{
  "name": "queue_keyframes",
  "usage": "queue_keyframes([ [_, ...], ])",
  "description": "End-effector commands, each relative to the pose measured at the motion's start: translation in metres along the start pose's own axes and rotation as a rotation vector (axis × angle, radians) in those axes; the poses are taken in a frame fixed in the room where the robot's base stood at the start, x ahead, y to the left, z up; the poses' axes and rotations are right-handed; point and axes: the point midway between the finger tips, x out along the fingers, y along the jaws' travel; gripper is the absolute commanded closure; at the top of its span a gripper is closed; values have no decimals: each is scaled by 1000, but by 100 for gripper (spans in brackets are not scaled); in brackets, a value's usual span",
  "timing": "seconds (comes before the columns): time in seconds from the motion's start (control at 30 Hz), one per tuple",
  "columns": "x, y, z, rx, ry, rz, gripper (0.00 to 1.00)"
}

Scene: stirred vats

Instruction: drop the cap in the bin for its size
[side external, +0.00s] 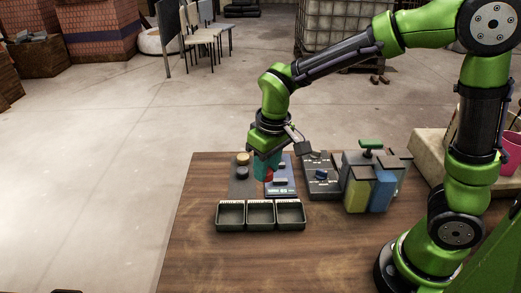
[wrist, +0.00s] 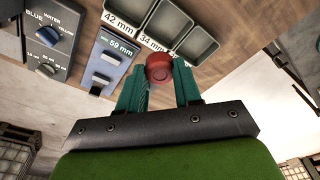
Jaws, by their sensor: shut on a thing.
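My gripper (side external: 266,166) is shut on a red cap (wrist: 158,68), held between its teal fingertips. The cap also shows in the side view (side external: 269,176), low beside a blue gauge (side external: 283,187). In the wrist view the gauge (wrist: 108,62) has a display that seems to read 59 mm. Three dark open bins stand in a row at the front: left (side external: 231,216), middle (side external: 261,216) and right (side external: 291,216). In the wrist view, one bin (wrist: 128,12) is labelled 42 mm and the middle bin (wrist: 167,22) 34 mm. The third bin's (wrist: 198,45) label is hidden.
A grey knob panel (side external: 322,180) and a block with yellow and blue vats (side external: 375,185) stand to the right. The wooden table (side external: 210,260) is clear in front.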

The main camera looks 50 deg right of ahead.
Motion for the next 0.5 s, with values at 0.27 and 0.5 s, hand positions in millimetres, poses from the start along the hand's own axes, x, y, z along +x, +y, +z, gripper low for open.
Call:
queue_keyframes([
  [0.27, 28, 1, 4, 15, -2, 1, 99],
  [0.5, 51, 1, 6, 14, -1, 1, 99],
])
